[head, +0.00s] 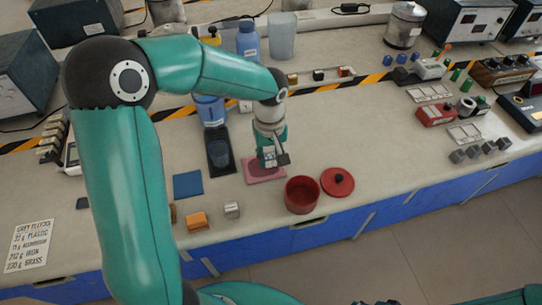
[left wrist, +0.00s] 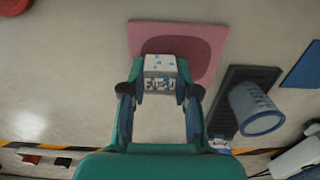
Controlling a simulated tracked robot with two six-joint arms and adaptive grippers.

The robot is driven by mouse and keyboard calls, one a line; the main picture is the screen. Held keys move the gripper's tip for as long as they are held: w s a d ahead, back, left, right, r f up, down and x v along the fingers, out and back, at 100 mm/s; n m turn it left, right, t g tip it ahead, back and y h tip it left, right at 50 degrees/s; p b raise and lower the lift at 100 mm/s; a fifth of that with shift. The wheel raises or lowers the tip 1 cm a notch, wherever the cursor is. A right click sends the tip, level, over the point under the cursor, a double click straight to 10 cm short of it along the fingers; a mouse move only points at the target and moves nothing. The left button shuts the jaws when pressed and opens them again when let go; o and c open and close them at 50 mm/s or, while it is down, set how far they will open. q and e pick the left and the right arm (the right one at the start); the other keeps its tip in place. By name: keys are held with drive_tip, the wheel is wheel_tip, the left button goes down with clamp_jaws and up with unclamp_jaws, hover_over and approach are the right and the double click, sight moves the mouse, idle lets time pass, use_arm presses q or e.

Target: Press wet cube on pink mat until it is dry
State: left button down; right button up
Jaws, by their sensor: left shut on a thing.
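The pink mat (head: 250,175) lies flat on the bench, and it also shows in the left wrist view (left wrist: 205,38). My left gripper (head: 271,158) is over the mat, pointing down. In the left wrist view the gripper (left wrist: 160,86) is shut on a pale cube (left wrist: 160,63) with blue spots, held between the fingertips. A darker shadow lies on the mat around the cube. I cannot tell whether the cube touches the mat. In the head view the gripper mostly hides the cube. My right gripper is out of view.
A red pot (head: 301,196) and its red lid (head: 337,182) stand right of the mat. A blue cup (head: 219,155) on a dark tray (head: 213,139) and a blue mat (head: 188,185) lie left. An orange block (head: 195,221) and grey cube (head: 232,210) sit near the front edge.

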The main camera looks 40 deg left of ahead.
use_arm(q)
drive_tip(key=shift+f+b, duration=0.55)
idle(1.4)
drive_tip(key=shift+r, duration=0.15)
drive_tip(key=shift+s+a+r+p, duration=0.25)
drive_tip(key=shift+r+p, duration=0.15)
drive_tip(key=shift+r, duration=0.2)
drive_tip(key=shift+d+f+b, duration=0.1)
drive_tip(key=shift+f+b, duration=0.65)
drive_tip(key=shift+b, duration=0.05)
idle(1.7)
drive_tip(key=shift+r, duration=0.15)
drive_tip(key=shift+w+d+r+p, duration=0.15)
drive_tip(key=shift+w+r+p, duration=0.1)
drive_tip(key=shift+r+p, duration=0.35)
